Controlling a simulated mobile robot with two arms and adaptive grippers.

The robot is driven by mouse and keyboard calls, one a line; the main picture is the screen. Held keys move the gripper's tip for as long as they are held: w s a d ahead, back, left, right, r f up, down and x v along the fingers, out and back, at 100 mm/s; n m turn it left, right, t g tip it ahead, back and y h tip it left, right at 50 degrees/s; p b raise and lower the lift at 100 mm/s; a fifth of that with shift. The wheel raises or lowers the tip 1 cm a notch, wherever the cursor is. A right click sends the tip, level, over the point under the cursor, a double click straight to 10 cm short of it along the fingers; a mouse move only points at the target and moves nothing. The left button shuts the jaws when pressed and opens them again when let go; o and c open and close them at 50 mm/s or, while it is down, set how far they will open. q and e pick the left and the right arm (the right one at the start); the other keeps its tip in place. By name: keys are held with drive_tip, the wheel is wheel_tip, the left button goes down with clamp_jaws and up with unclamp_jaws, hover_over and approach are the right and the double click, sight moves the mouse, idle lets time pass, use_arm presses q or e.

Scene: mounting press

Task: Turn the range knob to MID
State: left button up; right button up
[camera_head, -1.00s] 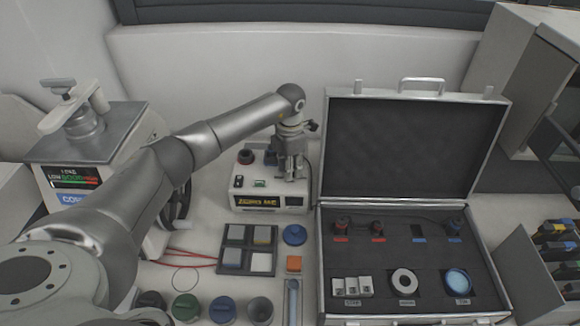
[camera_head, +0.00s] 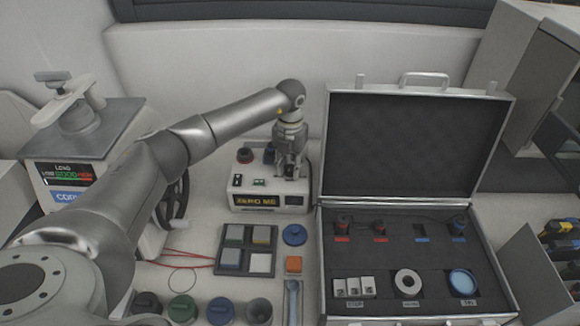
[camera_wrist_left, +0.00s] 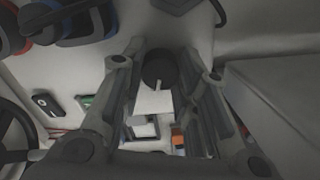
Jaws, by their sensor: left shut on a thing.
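The meter box (camera_head: 262,187) stands at the back middle of the bench, and its amber display (camera_head: 257,201) reads "ZERO ME". The black range knob (camera_wrist_left: 157,66) shows between the fingers in the left wrist view. Its white pointer line points down in that picture. My left gripper (camera_head: 290,171) reaches down onto the right part of the box top and is shut on the knob. In the head view the fingers hide the knob. I cannot read any range labels. My right gripper is not in view.
Red and blue terminals (camera_head: 245,155) and small switches (camera_head: 237,181) sit left of the gripper on the box. An open case (camera_head: 409,257) stands close on the right. A tray of square blocks (camera_head: 247,248), red wires (camera_head: 190,256) and a hand press (camera_head: 85,145) are nearby.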

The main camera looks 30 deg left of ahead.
sight(290, 168)
use_arm(q)
drive_tip(key=shift+n, duration=1.3)
drive_tip(key=shift+w, duration=0.1)
drive_tip(key=o, duration=1)
drive_tip(key=shift+r, duration=0.2)
wheel_tip(290, 168, up, 12)
drive_tip(key=shift+f, duration=0.15)
